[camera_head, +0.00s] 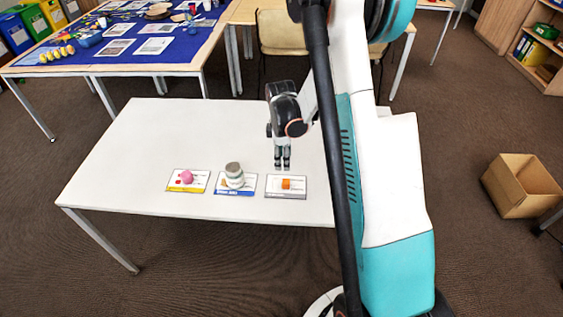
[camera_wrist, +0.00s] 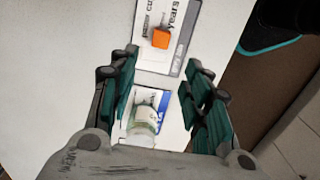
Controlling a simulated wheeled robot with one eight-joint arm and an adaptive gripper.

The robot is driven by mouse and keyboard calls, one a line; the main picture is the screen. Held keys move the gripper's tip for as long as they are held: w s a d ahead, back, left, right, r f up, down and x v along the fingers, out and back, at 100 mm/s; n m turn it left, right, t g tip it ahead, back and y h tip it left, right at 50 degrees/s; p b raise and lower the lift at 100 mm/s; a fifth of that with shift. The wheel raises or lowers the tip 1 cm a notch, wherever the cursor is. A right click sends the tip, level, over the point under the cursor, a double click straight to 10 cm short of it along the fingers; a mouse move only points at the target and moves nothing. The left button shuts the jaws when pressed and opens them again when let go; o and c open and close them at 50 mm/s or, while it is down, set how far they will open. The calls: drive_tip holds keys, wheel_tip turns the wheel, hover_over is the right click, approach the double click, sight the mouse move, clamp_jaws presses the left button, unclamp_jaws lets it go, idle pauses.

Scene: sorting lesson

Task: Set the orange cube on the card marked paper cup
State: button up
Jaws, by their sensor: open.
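The orange cube (camera_head: 286,184) sits on the right-hand card (camera_head: 299,188), which has a grey stripe along one edge. In the wrist view the cube (camera_wrist: 161,38) rests on this card (camera_wrist: 152,62), whose print reads "paper cu…" and "years", partly covered by the cube. My gripper (camera_head: 282,166) is open and empty, pointing down just behind that card in the head view. In the wrist view its spread fingers (camera_wrist: 163,93) are apart from the cube, which shows beyond the fingertips.
A grey-lidded jar (camera_head: 233,173) stands on the blue-striped middle card (camera_head: 247,188), close to the cube's card. A pink object (camera_head: 186,176) sits on the yellow-striped left card (camera_head: 174,186). The white table (camera_head: 150,140) is clear behind and left of the cards.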

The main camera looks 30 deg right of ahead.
drive_tip(key=s+a+r+m+t, duration=0.2)
drive_tip(key=s+a+r+m, duration=0.15)
drive_tip(key=r, duration=0.65)
drive_tip(key=s+a+r+m+t, duration=0.2)
drive_tip(key=s+a+r, duration=0.25)
drive_tip(key=r, duration=0.55)
drive_tip(key=s+a+r+m+t, duration=0.1)
drive_tip(key=s+a+r+m, duration=0.1)
drive_tip(key=s, duration=0.4)
drive_tip(key=s+a+r+m+t, duration=0.2)
drive_tip(key=s+a+r+m, duration=0.1)
drive_tip(key=s+a, duration=0.2)
drive_tip(key=shift+s+a+r+m, duration=0.25)
drive_tip(key=shift+s+m, duration=0.1)
drive_tip(key=shift+s, duration=0.8)
